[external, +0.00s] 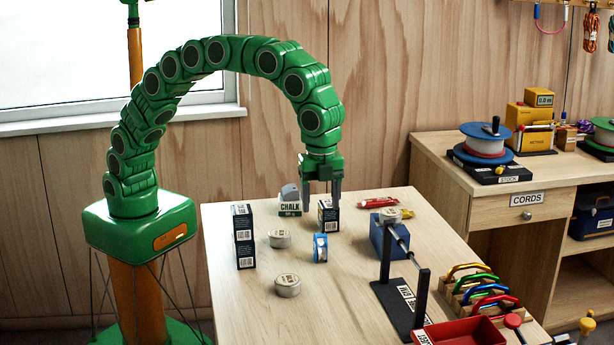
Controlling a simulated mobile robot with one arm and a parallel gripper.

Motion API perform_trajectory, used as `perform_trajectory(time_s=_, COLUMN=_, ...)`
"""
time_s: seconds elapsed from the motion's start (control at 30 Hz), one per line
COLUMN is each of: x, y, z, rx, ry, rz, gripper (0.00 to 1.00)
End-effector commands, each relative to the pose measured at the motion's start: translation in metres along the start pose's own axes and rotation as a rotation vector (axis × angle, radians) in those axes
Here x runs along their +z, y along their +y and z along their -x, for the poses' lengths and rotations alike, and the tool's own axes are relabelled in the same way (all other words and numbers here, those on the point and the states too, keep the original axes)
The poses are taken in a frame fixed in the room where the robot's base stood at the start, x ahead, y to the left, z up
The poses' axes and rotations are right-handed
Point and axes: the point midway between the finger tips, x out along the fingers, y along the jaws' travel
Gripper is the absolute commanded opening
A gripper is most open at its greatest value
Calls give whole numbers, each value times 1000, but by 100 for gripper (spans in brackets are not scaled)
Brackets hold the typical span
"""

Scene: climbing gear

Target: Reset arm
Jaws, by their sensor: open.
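My green arm arches over from the left, and my gripper (322,207) points down above the back part of the wooden table (232,290). Its grey fingers are apart. A small black and white box (328,217) stands just below and between the fingers in this view. Whether the fingers touch it cannot be told.
A taller black box stack (243,236), round tins (280,238) and a blue tape roll (320,247) stand nearby. A red tube (378,203), blue block (388,235), black stand (402,300), carabiner rack (478,290) and red tray (460,332) lie right. The table's front left is clear.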

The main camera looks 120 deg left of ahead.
Motion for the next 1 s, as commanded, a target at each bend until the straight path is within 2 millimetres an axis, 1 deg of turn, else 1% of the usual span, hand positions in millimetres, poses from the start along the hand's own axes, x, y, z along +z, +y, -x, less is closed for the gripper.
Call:
perform_trajectory(time_s=0.23, x=1, y=1, z=0, rx=1, ry=0, rz=1, gripper=63)
perform_trajectory(time_s=0.37, x=7, y=8, z=4, rx=5, ry=-1, rz=14, gripper=63)
perform_trajectory(time_s=0.47, x=17, y=20, z=12, rx=11, ry=-3, rz=35, gripper=63)
perform_trajectory(time_s=0.53, x=26, y=30, z=20, rx=13, ry=-1, rz=53, gripper=63)
perform_trajectory(time_s=0.67, x=44, y=51, z=30, rx=23, ry=-5, rz=91, gripper=63)
perform_trajectory(time_s=1.0, x=98, y=105, z=51, rx=42, ry=-24, rz=193, gripper=63)
